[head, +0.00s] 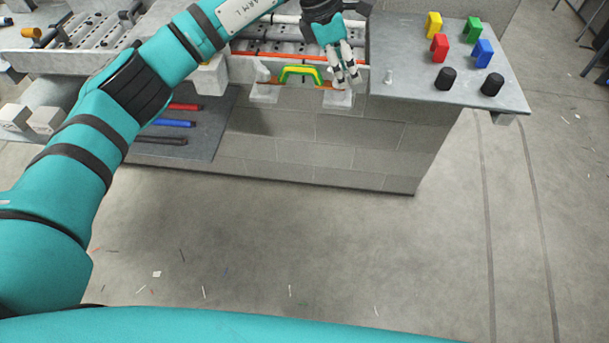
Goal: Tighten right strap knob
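An orange strap (252,54) runs across the front of the grey fixture at the top middle, near a green and yellow handle (300,72). My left gripper (346,79) reaches down at the strap's right end, just right of the handle. Its pale fingers are close together, and I cannot tell whether they hold anything. No right strap knob can be made out there; the gripper covers that spot. Two black knobs (445,78) (492,84) stand on the right part of the bench, apart from the gripper. My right gripper is not in view.
Yellow (433,25), red (439,48), green (472,29) and blue (483,53) blocks stand on the grey bench top (410,80). Red, blue and black bars lie on a lower shelf (205,140).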

